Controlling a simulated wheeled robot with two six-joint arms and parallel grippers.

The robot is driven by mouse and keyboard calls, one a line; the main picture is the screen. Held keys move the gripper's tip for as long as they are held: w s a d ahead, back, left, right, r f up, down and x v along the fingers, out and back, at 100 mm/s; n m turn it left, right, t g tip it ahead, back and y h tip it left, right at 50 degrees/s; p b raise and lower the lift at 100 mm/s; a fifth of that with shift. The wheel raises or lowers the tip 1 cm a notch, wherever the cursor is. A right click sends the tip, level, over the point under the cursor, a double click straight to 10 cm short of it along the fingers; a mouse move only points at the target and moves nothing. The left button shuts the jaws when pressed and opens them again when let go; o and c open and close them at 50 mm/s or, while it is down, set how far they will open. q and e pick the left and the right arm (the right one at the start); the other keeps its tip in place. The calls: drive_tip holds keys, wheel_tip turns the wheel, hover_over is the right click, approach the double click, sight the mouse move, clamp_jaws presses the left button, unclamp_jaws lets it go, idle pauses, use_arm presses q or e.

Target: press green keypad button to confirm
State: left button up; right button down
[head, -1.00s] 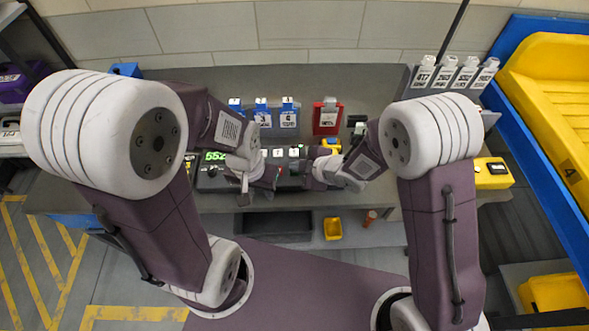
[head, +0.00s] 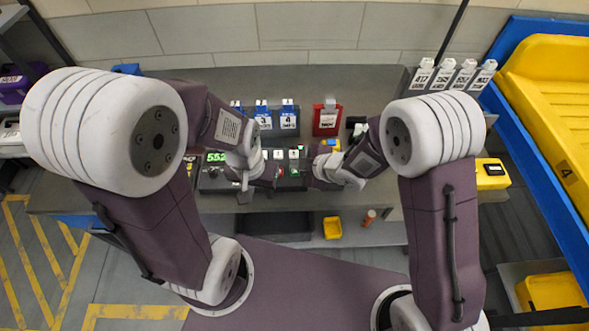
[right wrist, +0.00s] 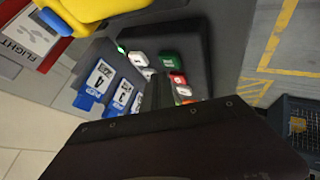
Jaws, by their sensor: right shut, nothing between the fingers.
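A dark keypad shows in the right wrist view (right wrist: 195,40), with white, red and green buttons on its face. The green button (right wrist: 168,60) is at the upper end of the button group, apart from my gripper as far as I can see. In the head view the keypad's buttons show between my two grippers, partly hidden by my arms. My right gripper (right wrist: 156,92) is shut and empty, its dark fingers over the button area. It also shows in the head view (head: 312,181), right of the buttons. My left gripper (head: 243,192) is left of them; its jaws are unclear.
A green-lit display (head: 216,157) is left of my left gripper. Blue bins (head: 263,117) with number cards and a red bin (head: 327,118) stand behind. A yellow scanner-like thing (right wrist: 95,12) is near my right gripper.

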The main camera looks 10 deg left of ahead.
sight(297, 173)
drive_tip(key=shift+r+p, duration=2.2)
drive_tip(key=shift+r, duration=0.35)
drive_tip(key=shift+f, duration=0.1)
